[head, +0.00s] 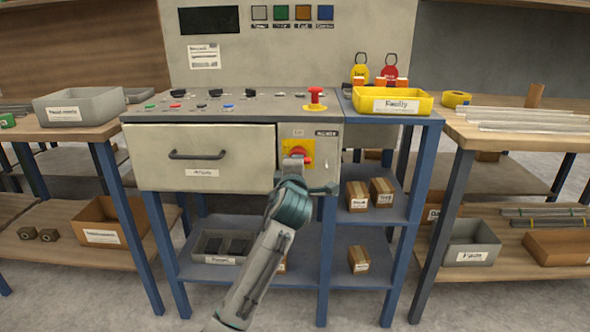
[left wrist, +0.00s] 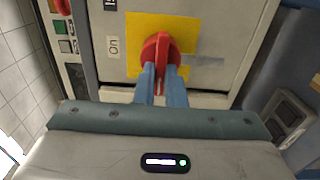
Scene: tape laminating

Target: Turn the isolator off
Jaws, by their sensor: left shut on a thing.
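The isolator is a red rotary handle (left wrist: 158,46) on a yellow plate (left wrist: 133,28), on the front panel of the grey machine. In the head view the yellow plate (head: 291,148) sits right of the drawer, with the red handle (head: 306,154) partly hidden by my arm. My left gripper (left wrist: 161,72) is shut on the red handle, with one blue finger on each side of its grip. The word "On" shows on the panel beside the plate in the left wrist view. My right gripper is not in view.
A red emergency button (head: 316,95) stands on the console top just above the isolator. A closed drawer (head: 200,170) is to its left. A yellow "Faulty" bin (head: 393,108) is on the blue side stand to the right.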

